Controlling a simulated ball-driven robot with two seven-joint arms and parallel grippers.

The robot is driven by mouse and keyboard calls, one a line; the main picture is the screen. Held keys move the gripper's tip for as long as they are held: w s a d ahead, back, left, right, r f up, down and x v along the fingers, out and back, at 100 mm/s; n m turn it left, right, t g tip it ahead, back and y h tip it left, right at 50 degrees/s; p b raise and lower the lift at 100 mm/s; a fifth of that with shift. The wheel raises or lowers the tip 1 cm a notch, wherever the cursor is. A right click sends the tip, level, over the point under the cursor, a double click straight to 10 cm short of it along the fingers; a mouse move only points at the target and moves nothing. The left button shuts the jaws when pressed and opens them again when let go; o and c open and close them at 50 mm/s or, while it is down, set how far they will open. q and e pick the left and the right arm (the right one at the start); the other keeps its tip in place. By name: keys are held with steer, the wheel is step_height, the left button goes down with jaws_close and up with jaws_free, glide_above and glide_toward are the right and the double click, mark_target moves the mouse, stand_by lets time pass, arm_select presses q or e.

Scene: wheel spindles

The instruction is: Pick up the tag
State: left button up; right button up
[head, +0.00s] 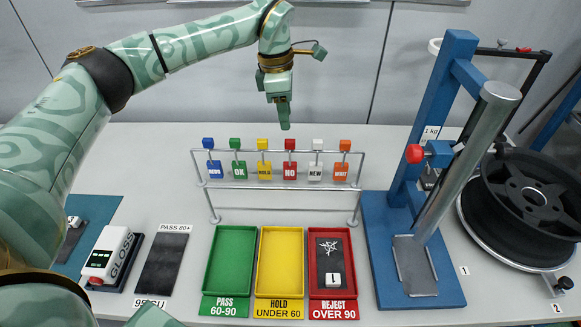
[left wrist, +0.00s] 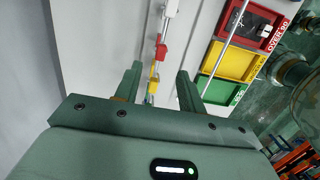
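Several tags hang in a row on a metal rack (head: 210,160), each with a coloured block on top: blue REDO (head: 214,168), green OK (head: 239,169), yellow HOLD (head: 264,169), red NO (head: 290,169), white NEW (head: 315,171) and orange WAIT (head: 341,171). My left gripper (head: 284,126) points down above the rack, near the yellow and red blocks in the picture. In the left wrist view its fingers (left wrist: 158,88) are apart with nothing held; the yellow block (left wrist: 154,77) shows between them and the red block (left wrist: 161,51) lies beyond. My right gripper is not in view.
A gloss meter (head: 108,258) is at left.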

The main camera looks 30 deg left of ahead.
mark_target(290, 140)
arm_select(q)
steer(key=f, duration=0.3)
steer(key=f+b, duration=0.1)
steer(key=f, duration=0.2)
steer(key=d+f, duration=0.1)
steer(key=f, duration=0.1)
steer(key=shift+w+d+f, duration=0.1)
steer(key=shift+w+f, duration=0.1)
steer(key=shift+f, duration=0.2)
steer(key=c, duration=0.8)
